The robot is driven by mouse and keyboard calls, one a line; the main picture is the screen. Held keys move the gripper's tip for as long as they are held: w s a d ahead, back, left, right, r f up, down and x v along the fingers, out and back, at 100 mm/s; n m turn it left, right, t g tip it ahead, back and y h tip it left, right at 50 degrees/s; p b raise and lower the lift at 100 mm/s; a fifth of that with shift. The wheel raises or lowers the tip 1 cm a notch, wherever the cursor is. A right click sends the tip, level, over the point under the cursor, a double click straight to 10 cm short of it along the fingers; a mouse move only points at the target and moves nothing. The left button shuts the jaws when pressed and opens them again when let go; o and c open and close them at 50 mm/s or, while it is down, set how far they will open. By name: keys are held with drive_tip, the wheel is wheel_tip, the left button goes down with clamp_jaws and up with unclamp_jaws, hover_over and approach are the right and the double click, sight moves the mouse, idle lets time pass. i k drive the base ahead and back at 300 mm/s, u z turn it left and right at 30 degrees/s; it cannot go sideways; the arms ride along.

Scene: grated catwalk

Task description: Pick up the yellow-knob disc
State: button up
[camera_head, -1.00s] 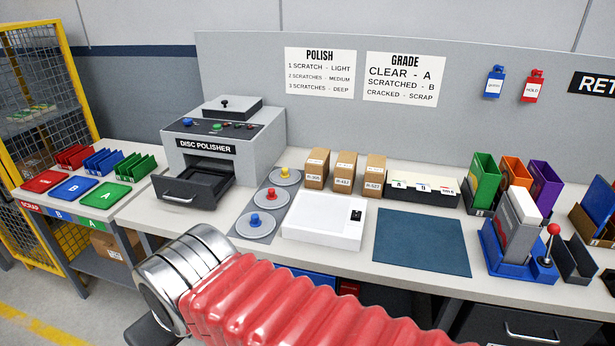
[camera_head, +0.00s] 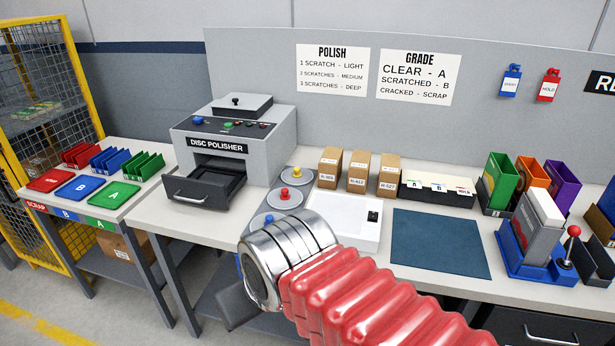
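The yellow-knob disc (camera_head: 297,177) is a round grey disc with a small yellow knob in its middle. The blue-knob disc (camera_head: 265,221) is nearest and partly hidden by my arm. My arm, with red bellows and a chrome collar, reaches in from the lower right. A dark piece (camera_head: 238,305) shows beyond the collar, but the gripper's fingers cannot be made out. Nothing is seen touching the yellow-knob disc.
The disc polisher (camera_head: 235,145) stands left of the discs with its drawer (camera_head: 203,187) pulled out. Several cardboard boxes (camera_head: 358,171) stand right of the yellow-knob disc. A white device (camera_head: 345,221) sits in front of them. A blue mat (camera_head: 440,243) lies clear further right.

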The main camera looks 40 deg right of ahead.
sight(295, 176)
drive_tip(key=u, duration=0.05)
drive_tip(key=i, duration=1)
drive_tip(key=z, duration=0.05)
